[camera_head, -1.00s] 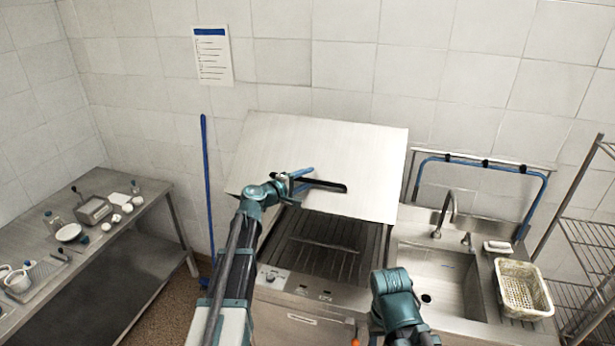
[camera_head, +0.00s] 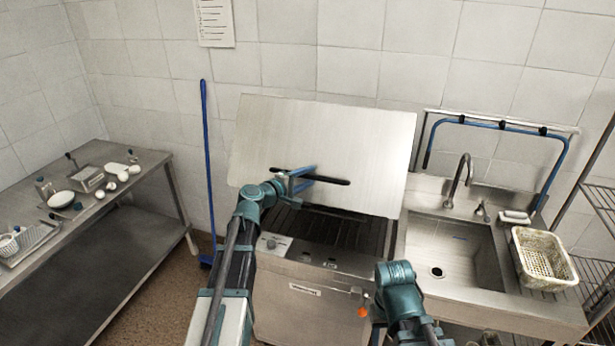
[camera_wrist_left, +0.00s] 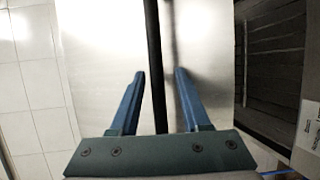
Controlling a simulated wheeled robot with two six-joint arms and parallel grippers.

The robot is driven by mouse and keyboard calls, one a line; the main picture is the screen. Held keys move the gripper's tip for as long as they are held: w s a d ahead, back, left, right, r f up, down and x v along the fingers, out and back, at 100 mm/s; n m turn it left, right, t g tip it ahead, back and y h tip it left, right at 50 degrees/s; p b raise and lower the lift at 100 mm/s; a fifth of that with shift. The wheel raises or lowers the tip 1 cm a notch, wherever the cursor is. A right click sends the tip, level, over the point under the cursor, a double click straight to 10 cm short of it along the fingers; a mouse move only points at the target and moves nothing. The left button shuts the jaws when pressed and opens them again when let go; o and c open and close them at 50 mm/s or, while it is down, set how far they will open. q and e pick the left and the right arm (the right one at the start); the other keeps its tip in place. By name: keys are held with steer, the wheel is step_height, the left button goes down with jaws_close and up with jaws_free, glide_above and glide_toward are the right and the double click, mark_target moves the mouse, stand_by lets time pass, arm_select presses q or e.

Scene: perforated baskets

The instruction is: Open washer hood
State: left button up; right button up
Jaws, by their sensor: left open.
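The washer (camera_head: 315,300) is a steel unit with a knob and labels on its front. Its flat steel hood (camera_head: 330,130) stands raised and tilted above the dark interior (camera_head: 345,228), part of which shows below the hood. A black bar handle (camera_head: 330,180) runs across the hood's face. My left gripper (camera_head: 302,181) is at the left part of the handle. In the left wrist view, its blue fingers (camera_wrist_left: 158,90) are open, one on each side of the black handle (camera_wrist_left: 154,50), with gaps visible. My right arm shows low in the head view, but its gripper is hidden.
A sink (camera_head: 450,250) with a tap adjoins the washer on the right, with a perforated basket (camera_head: 543,258) beside it. A wire shelf (camera_head: 598,225) stands far right. A steel table (camera_head: 110,245) with dishes is at the left, and a blue pole (camera_head: 206,150) leans by the wall.

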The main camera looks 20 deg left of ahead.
arm_select(q)
step_height(320, 180, down, 11)
steer(key=b, duration=0.9)
steer(key=shift+b, duration=0.3)
steer(key=shift+w+r, duration=0.1)
steer(key=shift+c, duration=0.3)
